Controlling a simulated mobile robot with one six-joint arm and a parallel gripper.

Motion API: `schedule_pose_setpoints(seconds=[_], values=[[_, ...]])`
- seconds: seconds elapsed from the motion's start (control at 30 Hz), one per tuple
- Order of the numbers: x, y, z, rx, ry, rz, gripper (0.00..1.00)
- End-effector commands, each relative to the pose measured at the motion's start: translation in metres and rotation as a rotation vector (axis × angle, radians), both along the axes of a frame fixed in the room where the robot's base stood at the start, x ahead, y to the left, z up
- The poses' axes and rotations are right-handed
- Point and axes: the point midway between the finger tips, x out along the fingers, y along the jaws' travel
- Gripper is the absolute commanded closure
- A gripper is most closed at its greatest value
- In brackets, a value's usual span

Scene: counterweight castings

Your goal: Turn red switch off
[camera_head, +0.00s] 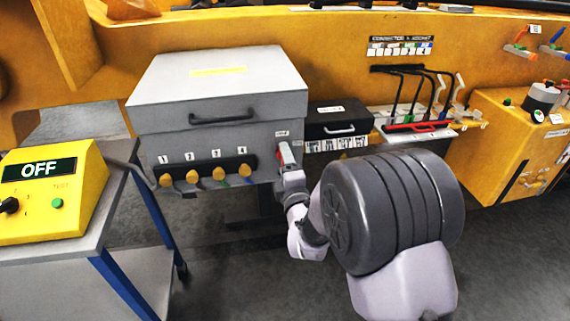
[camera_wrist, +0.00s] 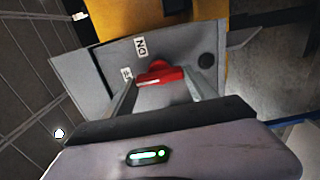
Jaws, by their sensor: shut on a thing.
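The red switch (camera_wrist: 160,75) is on the side of the grey box, and the wrist view shows it between my gripper's two fingers. My gripper (camera_wrist: 158,88) is shut on it. Two small labels are beside the switch; one reads like "ON" (camera_wrist: 140,46), and the other (camera_wrist: 127,74) is partly hidden by a finger. In the head view my gripper (camera_head: 287,160) is at the right end of the grey box's (camera_head: 215,90) front face, and only a bit of red shows there.
Several numbered yellow knobs (camera_head: 192,177) line the box front, left of my gripper. A small black case (camera_head: 338,113) and a rack of black cables (camera_head: 410,85) stand to the right. A yellow unit (camera_head: 88,188) with an "OFF" sign sits on a cart at left.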

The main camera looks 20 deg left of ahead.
Motion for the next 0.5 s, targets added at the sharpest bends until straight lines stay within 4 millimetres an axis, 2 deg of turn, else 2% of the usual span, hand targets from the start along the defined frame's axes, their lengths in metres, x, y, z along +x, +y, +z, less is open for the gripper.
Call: schedule_pose_setpoints(seconds=[0.3,0.33,0.4,0.5], values=[[-0.0002,0.0001,0.0,-0.003,-0.002,0.001,0.75],[-0.0002,0.0001,-0.0001,-0.003,-0.002,0.001,0.29],[-0.0002,0.0001,-0.0001,-0.003,-0.002,0.001,0.15],[-0.0001,0.0002,-0.0001,-0.002,-0.001,0.001,0.13]])
